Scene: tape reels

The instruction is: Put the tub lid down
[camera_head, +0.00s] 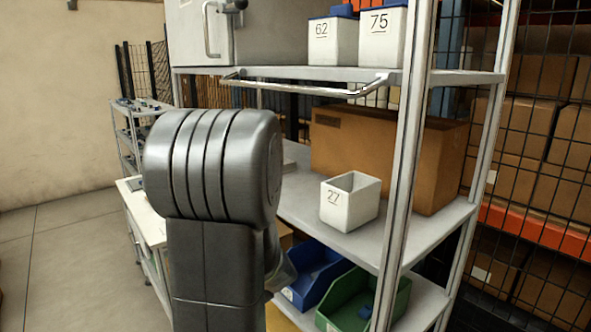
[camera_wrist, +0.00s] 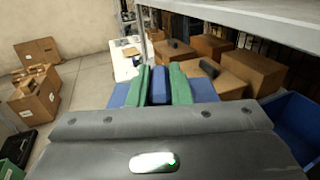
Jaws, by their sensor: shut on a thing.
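In the wrist view my gripper (camera_wrist: 160,87) has two green fingers shut on the raised middle part of a blue thing, which I take to be the tub lid (camera_wrist: 203,90). Blue shows on both outer sides of the fingers. In the head view my arm hides the gripper and the lid. A white tub marked 27 (camera_head: 347,205) stands open, without a lid, on the middle shelf (camera_head: 413,235). Tubs marked 62 (camera_head: 332,42) and 75 (camera_head: 381,38) stand on the upper shelf with blue lids on.
A large brown carton (camera_head: 375,150) stands behind the open tub. A blue bin (camera_head: 314,272) and a green bin (camera_head: 362,300) sit on the lower shelf. A metal rail (camera_head: 300,90) and a shelf post (camera_head: 405,150) are near. A white table (camera_wrist: 125,62) shows beyond the gripper.

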